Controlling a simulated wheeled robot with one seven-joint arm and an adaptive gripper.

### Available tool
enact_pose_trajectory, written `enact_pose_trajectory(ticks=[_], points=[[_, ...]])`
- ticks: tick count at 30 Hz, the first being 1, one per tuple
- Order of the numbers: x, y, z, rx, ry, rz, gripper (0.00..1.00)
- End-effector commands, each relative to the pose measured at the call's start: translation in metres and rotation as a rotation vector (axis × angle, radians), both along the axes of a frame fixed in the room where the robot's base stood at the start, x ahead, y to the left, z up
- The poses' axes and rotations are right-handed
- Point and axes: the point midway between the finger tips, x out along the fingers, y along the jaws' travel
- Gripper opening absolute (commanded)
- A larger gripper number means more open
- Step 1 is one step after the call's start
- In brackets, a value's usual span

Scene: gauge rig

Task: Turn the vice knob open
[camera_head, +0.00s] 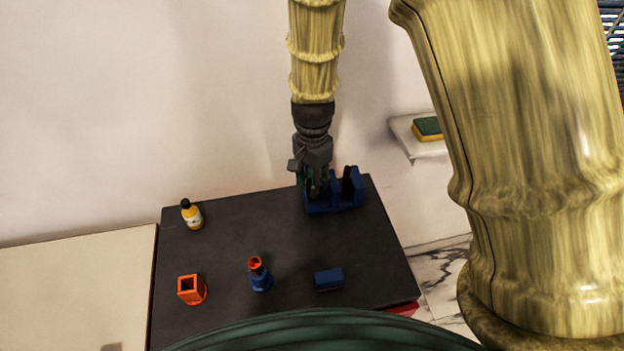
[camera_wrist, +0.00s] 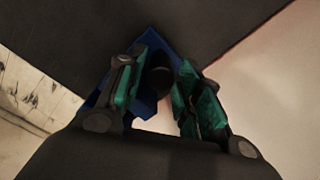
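The blue vice (camera_head: 357,184) stands at the back right of the dark table, with a dark upright piece (camera_head: 347,183) between its raised parts. My gripper (camera_head: 315,188) reaches down at the vice's left end and hides that part in the head view. In the wrist view, my gripper (camera_wrist: 162,68) has its two green-padded fingers apart. A dark rounded piece (camera_wrist: 160,80), possibly the knob, shows between them with blue vice body (camera_wrist: 154,42) behind it. I see a gap beside this piece, but cannot tell whether either finger touches it.
On the dark table (camera_head: 225,250) stand a yellow bottle (camera_head: 192,215), an orange square holder (camera_head: 191,290), a blue part with an orange top (camera_head: 260,276) and a blue block (camera_head: 328,279). A sponge (camera_head: 427,129) lies on a wall shelf (camera_head: 413,145) at right. The wall is close behind.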

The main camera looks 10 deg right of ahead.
Motion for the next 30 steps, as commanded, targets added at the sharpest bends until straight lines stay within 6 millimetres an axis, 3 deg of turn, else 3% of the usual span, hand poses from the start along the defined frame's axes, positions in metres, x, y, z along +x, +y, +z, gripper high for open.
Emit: enact_pose_trajectory(ticks=[14,15,21,30], points=[[-0.0001,0.0001,-0.0091,0.000,0.000,0.000,0.35],[-0.0001,0.0001,-0.0091,0.000,0.000,0.000,0.34],[-0.0002,0.0000,-0.0090,0.000,0.000,0.000,0.01],[-0.0002,0.0000,-0.0084,0.000,0.000,0.025,0.01]])
